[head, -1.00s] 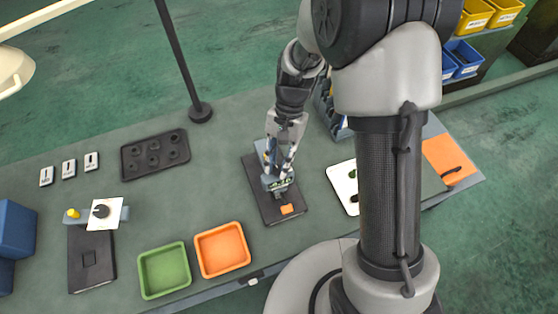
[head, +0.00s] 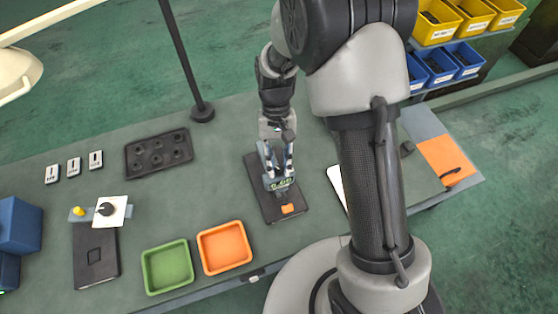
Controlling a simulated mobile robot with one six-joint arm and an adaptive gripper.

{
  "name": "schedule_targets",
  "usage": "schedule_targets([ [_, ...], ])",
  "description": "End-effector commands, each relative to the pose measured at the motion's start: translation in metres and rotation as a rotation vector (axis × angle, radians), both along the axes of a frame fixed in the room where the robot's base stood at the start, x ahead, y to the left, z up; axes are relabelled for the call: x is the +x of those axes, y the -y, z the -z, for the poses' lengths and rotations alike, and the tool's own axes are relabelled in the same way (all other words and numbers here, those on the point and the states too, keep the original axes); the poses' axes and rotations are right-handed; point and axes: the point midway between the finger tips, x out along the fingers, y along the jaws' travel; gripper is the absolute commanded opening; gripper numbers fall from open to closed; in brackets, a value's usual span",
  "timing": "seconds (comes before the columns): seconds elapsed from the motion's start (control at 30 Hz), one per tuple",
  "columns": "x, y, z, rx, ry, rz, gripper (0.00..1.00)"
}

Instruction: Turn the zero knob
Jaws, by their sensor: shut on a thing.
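A small gauge (head: 280,184) with a green-lit digital display stands upright on a dark base plate (head: 262,205), which has an orange pad near its front. My gripper (head: 277,163) comes down at the top of the gauge, just behind the display. Its fingers are shut on a small part there, which I take to be the zero knob; the fingers and the gauge hide most of it. The display digits are too small to read surely.
Orange (head: 223,268) and green (head: 147,274) trays lie at front left of the base. A dark tray with round recesses (head: 128,160) lies behind. A black knob on a white plate (head: 106,209) stands far left. A dark pole (head: 185,60) rises behind.

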Motion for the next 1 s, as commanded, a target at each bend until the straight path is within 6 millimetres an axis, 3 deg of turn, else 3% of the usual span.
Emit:
schedule_targets([
  [0.37, 0.0005, -0.0002, -0.0003, 0.000, 0.001, -0.005, 0.00],
  [0.4, 0.0005, -0.0002, -0.0003, 0.000, 0.001, -0.005, 0.24],
  [0.7, 0.0003, -0.0001, -0.0001, 0.000, 0.001, -0.004, 0.43],
  [1.0, 0.0007, -0.0001, -0.0010, 0.000, 0.001, -0.004, 0.43],
])
